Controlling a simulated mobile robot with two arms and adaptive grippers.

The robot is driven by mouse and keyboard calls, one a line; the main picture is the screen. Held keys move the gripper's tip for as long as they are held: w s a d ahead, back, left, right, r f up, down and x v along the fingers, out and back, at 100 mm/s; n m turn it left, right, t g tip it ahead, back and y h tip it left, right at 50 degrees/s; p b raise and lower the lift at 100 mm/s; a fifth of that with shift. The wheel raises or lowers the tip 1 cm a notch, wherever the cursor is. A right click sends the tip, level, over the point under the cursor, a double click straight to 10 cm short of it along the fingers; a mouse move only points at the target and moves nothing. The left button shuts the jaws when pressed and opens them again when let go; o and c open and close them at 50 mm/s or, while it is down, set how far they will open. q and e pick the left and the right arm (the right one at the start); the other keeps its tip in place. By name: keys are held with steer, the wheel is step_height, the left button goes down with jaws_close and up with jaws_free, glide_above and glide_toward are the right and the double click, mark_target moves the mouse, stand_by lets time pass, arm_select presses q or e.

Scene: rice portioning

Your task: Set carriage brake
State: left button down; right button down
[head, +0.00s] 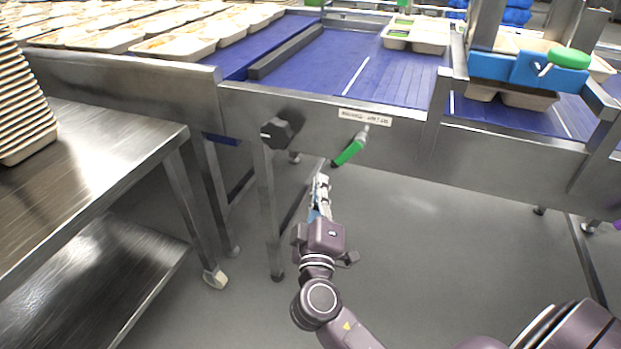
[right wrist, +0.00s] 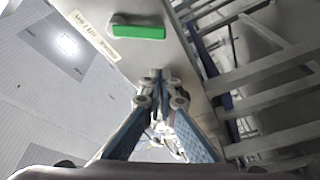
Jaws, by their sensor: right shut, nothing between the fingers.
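The brake lever (head: 350,150) has a green handle and sits on the steel side rail of the conveyor, just below a small white label (head: 365,117). Its handle slants down to the left in the head view. In the right wrist view the green handle (right wrist: 138,32) lies ahead of the fingers, apart from them. My right gripper (head: 321,180) is below the lever in the head view. Its fingertips (right wrist: 160,76) are together with nothing between them. My left gripper is not in view.
A black knob (head: 281,131) sits on the rail left of the lever. A steel table (head: 90,150) with stacked trays (head: 22,105) stands at the left. A blue carriage with a green knob (head: 568,58) is over the belt at the right. The floor under the conveyor is clear.

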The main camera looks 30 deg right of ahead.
mark_target(336, 159)
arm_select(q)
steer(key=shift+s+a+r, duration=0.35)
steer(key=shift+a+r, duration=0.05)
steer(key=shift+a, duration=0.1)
arm_select(e)
steer(key=shift+s+a+r+t+h, duration=0.15)
steer(key=shift+s+r+h, duration=0.05)
steer(key=shift+r, duration=0.35)
steer(key=shift+s+a+r+t+h, duration=0.15)
steer(key=shift+r+h, duration=0.05)
steer(key=shift+r, duration=0.35)
steer(key=x, duration=1)
steer(key=shift+w+d, duration=0.2)
steer(key=shift+s+d+f, duration=0.3)
steer(key=shift+s+f, duration=0.2)
steer(key=shift+s, duration=0.05)
steer(key=shift+s+d+f, duration=0.3)
steer(key=shift+s+f, duration=0.2)
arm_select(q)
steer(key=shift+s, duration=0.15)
arm_select(e)
steer(key=shift+s+d+f, duration=0.25)
steer(key=shift+s+d, duration=0.05)
steer(key=shift+s, duration=0.1)
